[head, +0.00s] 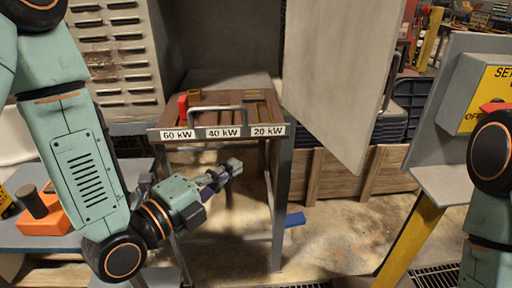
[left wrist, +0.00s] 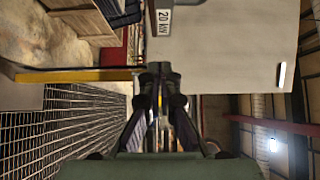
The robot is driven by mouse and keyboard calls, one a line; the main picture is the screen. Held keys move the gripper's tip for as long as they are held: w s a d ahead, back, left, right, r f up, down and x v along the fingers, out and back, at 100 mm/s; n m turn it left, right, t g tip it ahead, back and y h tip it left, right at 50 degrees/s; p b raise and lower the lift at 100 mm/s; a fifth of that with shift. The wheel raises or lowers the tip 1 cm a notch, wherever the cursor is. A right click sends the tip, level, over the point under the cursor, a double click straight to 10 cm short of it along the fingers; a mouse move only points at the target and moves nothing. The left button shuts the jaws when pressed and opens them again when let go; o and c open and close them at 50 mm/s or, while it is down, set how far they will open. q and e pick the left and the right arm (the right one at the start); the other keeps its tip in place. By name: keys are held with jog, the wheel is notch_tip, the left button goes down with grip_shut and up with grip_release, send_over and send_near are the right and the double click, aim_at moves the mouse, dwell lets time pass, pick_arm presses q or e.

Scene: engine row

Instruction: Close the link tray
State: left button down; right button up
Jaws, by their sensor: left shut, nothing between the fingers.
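The link tray (head: 215,145) is a brown slotted tray that sticks out from the front of a grey cabinet. In the left wrist view, the shut fingertips (left wrist: 158,68) show below the 20 kW label (left wrist: 163,22). My right gripper is out of view.
An open grey cabinet door (head: 340,80) hangs right of the tray. A louvred panel (head: 115,55) stands to the left. An orange block (head: 42,215) sits on a bench at lower left. A yellow-labelled switch box (head: 488,95) stands at right.

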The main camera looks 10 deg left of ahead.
pick_arm(q)
send_near(268, 133)
jog(key=x, duration=0.5)
jog(key=shift+w+d, duration=0.2)
jog(key=shift+w, duration=0.1)
jog(key=shift+r, duration=0.1)
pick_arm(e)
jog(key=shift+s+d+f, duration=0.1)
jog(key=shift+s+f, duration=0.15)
pick_arm(q)
jog(key=shift+d, duration=0.1)
jog(key=shift+w, duration=0.1)
